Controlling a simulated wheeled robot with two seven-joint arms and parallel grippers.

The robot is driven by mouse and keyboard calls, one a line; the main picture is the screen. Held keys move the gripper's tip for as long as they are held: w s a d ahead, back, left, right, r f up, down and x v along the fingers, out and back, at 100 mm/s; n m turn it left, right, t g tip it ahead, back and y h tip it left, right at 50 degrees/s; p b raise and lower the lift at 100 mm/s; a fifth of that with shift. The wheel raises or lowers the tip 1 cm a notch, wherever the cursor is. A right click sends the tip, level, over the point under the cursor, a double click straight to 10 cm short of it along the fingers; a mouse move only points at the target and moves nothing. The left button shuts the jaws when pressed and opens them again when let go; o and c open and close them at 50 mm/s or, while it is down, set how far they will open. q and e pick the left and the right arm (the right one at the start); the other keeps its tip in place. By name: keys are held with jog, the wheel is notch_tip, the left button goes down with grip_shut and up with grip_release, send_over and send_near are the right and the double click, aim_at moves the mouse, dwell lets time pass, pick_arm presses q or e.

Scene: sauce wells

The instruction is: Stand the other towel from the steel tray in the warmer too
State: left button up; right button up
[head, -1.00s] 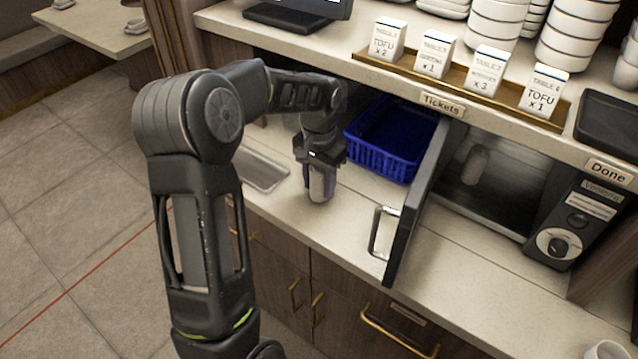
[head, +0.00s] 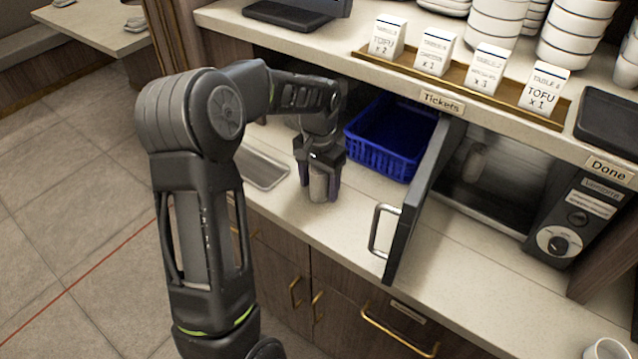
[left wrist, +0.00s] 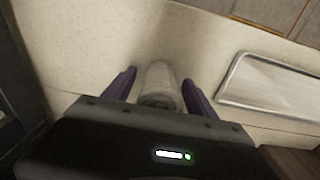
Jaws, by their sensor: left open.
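A rolled grey-white towel (head: 318,186) is on the counter just right of the steel tray (head: 264,170), and looks upright. My left gripper (head: 320,188) points down over it, open, with one finger on each side. In the left wrist view the towel (left wrist: 158,82) sits between the two spread purple fingers (left wrist: 158,88), with a gap at each side. The steel tray (left wrist: 270,84) looks empty in its visible part. The warmer (head: 500,190) has its door (head: 418,205) swung open; a pale roll (head: 473,165) stands inside. My right gripper is out of view.
A blue basket (head: 385,150) stands behind my left gripper, beside the open door. The door with its handle (head: 381,228) juts out between the towel and the warmer. A shelf with ticket blocks (head: 433,52) and bowls overhangs the back. The front counter is clear.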

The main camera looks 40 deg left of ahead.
pick_arm(q)
notch_tip(320, 180, up, 12)
jog(key=shift+r+b, duration=0.15)
jog(key=shift+b, duration=0.35)
jog(key=shift+o, duration=0.4)
